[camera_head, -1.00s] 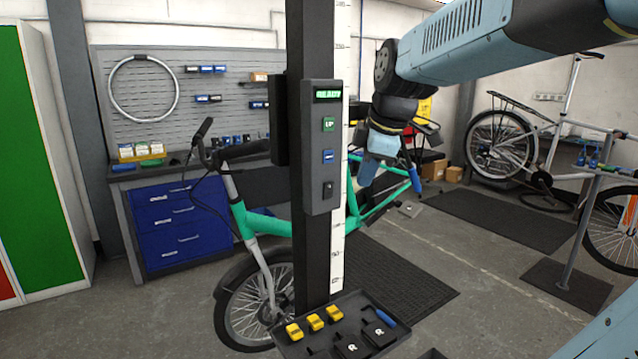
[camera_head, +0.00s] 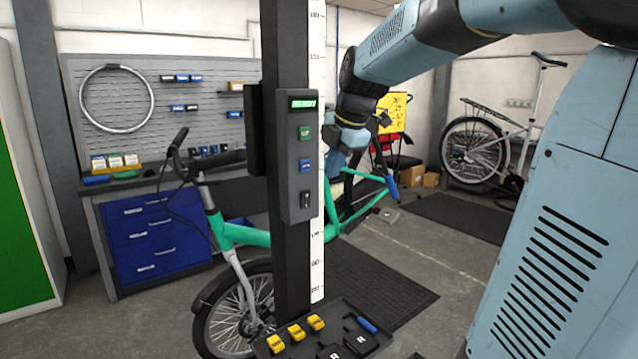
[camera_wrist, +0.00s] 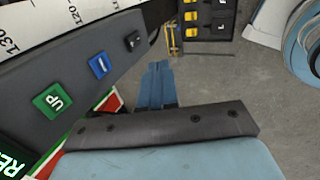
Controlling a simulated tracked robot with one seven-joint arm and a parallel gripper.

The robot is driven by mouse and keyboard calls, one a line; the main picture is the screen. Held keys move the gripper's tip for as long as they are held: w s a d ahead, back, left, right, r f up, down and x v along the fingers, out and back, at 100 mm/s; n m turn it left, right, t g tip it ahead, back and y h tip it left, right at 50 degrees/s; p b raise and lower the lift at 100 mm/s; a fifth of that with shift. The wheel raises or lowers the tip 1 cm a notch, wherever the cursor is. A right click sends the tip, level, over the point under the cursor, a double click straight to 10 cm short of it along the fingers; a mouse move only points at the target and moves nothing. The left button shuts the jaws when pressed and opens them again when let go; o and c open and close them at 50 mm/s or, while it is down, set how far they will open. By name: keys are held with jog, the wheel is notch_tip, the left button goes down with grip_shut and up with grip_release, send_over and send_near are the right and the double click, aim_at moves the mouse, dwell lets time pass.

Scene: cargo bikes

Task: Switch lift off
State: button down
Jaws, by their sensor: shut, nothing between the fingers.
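The lift's grey control box (camera_head: 304,150) is mounted on a dark post. Its small display (camera_head: 304,102) is lit green and appears to read READY. Below it are a green UP button (camera_head: 305,133), a blue button (camera_head: 306,166) and a black switch (camera_head: 306,199). In the wrist view the UP button (camera_wrist: 54,100), blue button (camera_wrist: 99,64) and black switch (camera_wrist: 132,40) run diagonally. My gripper (camera_wrist: 158,68) is shut and empty, apart from the box, just right of and below the switch in that view. In the head view my gripper (camera_head: 335,163) is right of the box. The switch's position is too small to read.
A tray (camera_head: 352,306) with yellow pieces and black blocks juts from the post below the box. A green bike (camera_head: 244,236) stands behind the post. A blue drawer bench (camera_head: 158,240) is at left. Open floor lies to the right.

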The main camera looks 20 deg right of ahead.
aim_at(306, 200)
jog(key=shift+w+a+f, duration=0.4)
jog(key=shift+w+f, duration=0.85)
jog(key=shift+f, duration=0.1)
jog(key=shift+w+a+f, duration=0.45)
jog(key=shift+w+f, duration=0.85)
jog(key=shift+f, duration=0.1)
jog(key=shift+w+a+f, duration=0.4)
jog(key=shift+w+f, duration=0.85)
jog(key=shift+f, duration=0.1)
jog(key=shift+a, duration=0.1)
